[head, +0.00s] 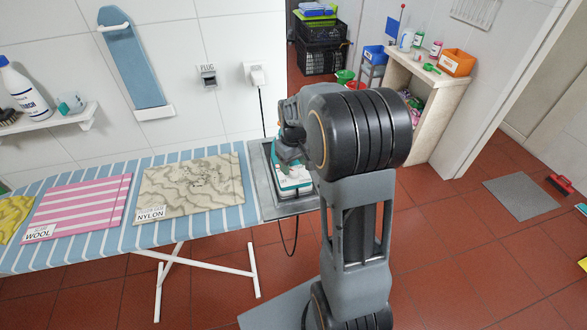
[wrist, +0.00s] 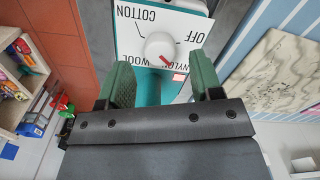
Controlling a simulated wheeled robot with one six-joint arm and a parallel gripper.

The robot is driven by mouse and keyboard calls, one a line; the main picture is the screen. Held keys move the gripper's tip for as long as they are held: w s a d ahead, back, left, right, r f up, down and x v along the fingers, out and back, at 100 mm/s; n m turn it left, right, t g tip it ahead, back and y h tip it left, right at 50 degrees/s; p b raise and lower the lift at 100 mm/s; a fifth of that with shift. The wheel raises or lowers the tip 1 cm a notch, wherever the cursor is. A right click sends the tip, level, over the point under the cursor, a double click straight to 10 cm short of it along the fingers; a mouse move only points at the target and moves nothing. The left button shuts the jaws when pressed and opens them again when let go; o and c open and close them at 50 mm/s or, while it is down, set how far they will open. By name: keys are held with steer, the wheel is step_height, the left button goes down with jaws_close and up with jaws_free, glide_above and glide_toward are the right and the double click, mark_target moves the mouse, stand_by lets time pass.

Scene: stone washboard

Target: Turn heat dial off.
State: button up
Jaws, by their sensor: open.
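The heat dial (wrist: 160,46) is a round white knob on a white panel (wrist: 135,22) marked OFF, COTTON, WOOL and NYLON. Its red mark is on the lower right, toward the NYLON lettering and away from OFF. The panel is on a teal and white iron (head: 293,178), standing on a grey rest at the ironing board's right end. My gripper (wrist: 159,68) is open, with its green fingers on either side below the dial in the wrist view; I cannot tell whether they touch anything. In the head view my arm hides part of the iron.
The striped ironing board (head: 110,235) holds a nylon cloth (head: 190,187) and a pink striped wool cloth (head: 77,208). A black cord (head: 262,108) runs from the wall plug (head: 256,75) toward the iron. A shelf unit (head: 428,100) stands behind on the right.

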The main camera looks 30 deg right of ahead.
mark_target(294, 171)
steer(key=shift+f, duration=1.3)
steer(key=shift+c, duration=0.2)
steer(key=c, duration=0.9)
steer(key=n, duration=0.4)
steer(key=shift+n, duration=0.3)
steer(key=o, duration=0.9)
steer(key=shift+o, duration=0.2)
step_height(294, 171, up, 14)
